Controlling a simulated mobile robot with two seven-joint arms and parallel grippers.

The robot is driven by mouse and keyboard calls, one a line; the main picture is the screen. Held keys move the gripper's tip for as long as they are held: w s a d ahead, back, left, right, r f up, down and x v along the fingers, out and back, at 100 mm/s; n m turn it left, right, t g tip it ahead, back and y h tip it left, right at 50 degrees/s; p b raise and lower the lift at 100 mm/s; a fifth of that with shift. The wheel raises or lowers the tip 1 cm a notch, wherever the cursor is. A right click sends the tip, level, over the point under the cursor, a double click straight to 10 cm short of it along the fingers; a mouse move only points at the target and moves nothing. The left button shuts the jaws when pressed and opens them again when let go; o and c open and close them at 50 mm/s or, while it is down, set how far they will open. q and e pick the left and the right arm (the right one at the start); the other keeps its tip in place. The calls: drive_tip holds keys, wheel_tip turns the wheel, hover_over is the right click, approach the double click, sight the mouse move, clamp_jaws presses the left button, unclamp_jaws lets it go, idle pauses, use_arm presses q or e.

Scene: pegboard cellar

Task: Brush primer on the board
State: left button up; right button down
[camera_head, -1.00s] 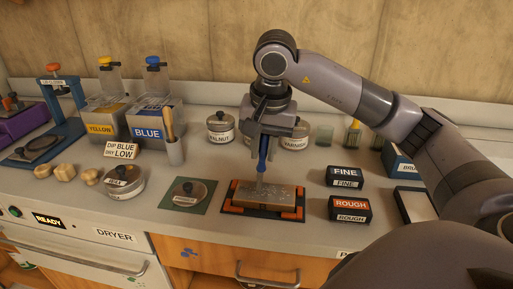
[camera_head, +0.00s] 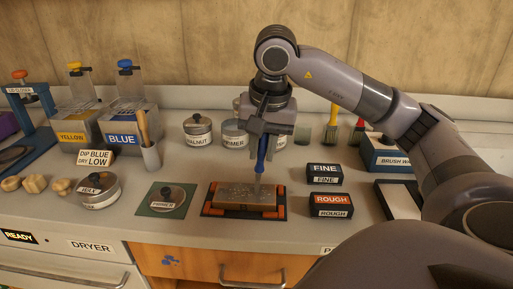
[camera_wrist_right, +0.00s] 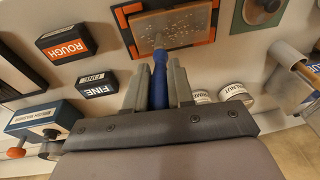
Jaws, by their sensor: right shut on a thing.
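The brown board (camera_head: 232,195) lies in a dark holder with orange corners (camera_head: 211,208) on the counter; pale speckles show on its top. My right gripper (camera_head: 264,140) is above it, shut on a blue-handled brush (camera_head: 261,158) held nearly upright. The brush tip is at the right part of the board and seems to touch it. The wrist view also shows the brush (camera_wrist_right: 159,82) between the fingers and the speckled board (camera_wrist_right: 180,28). My left gripper is not in view.
FINE (camera_head: 325,173) and ROUGH (camera_head: 331,204) blocks stand right of the board. Tins, including walnut (camera_head: 198,131), stand behind. A wax tin (camera_head: 99,190), a brush cup (camera_head: 151,157) and the blue dip tank (camera_head: 133,124) are at left. A brush box (camera_head: 386,157) is at right.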

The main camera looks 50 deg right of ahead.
drive_tip(key=s+d+b, duration=0.2)
drive_tip(key=s+d, duration=0.1)
drive_tip(key=shift+s, duration=0.25)
idle(0.5)
drive_tip(key=shift+r+p, duration=0.3)
idle(0.3)
wheel_tip(320, 180, up, 7)
drive_tip(key=p, duration=0.6)
idle(0.5)
